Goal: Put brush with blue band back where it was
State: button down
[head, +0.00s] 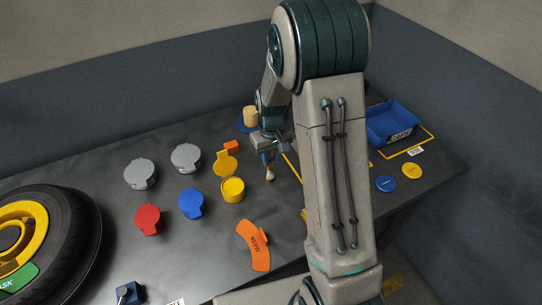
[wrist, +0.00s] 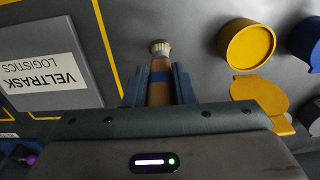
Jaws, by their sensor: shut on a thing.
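The brush with the blue band (wrist: 160,88) is between the fingers of my gripper (wrist: 160,94) in the wrist view. Its pale bristle end (wrist: 160,47) points away from the palm, and the blue band shows between the fingers. My gripper is shut on its wooden handle. In the head view the brush (head: 270,174) hangs below my gripper (head: 268,156), bristles down, over the dark table to the right of the open yellow pot (head: 232,189). I cannot tell its height above the table. The brush's upper end is hidden.
Red, blue and grey lidded pots (head: 148,219) stand to the left. An orange block (head: 232,147) and a wooden cylinder (head: 251,116) are behind. A grey VELTRASK-labelled panel (wrist: 84,88) and yellow lines lie beside the brush. A blue bin (head: 394,122) stands right; my arm hides table.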

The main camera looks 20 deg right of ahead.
aim_at(272, 170)
jog(key=c, duration=1.2)
grip_release()
notch_tip(272, 170, up, 11)
jog(key=shift+b, duration=0.45)
jog(key=s+r+m+t, duration=0.1)
jog(key=s+r, duration=0.2)
jog(key=s, duration=0.8)
jog(key=s+r+m+t, duration=0.1)
jog(key=s+r, duration=0.3)
jog(key=s, duration=0.6)
jog(key=shift+s+t, duration=0.35)
jog(key=shift+t, duration=0.35)
jog(key=shift+a, duration=0.1)
